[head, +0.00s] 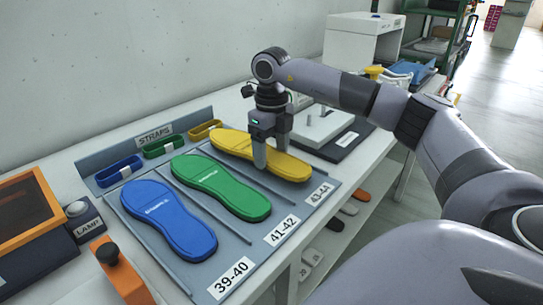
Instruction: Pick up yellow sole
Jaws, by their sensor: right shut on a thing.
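The yellow sole (229,144) is at the right end of the row of soles, over the slot marked 43-44. My right gripper (266,160) points down over the middle of the yellow sole and is shut on it, with the fingers hiding a small part of it. I cannot tell whether the sole is lifted off the mat. The green sole (222,188) lies in the middle slot, marked 41-42. The blue sole (168,220) lies in the left slot, marked 39-40. My left gripper does not show.
Blue, green and yellow straps (163,147) lie behind the soles. A lamp box (80,222) and an orange-topped block (122,272) stand at the left. A white device (322,126) on a dark base is right of the soles. Shoes sit on the shelf below.

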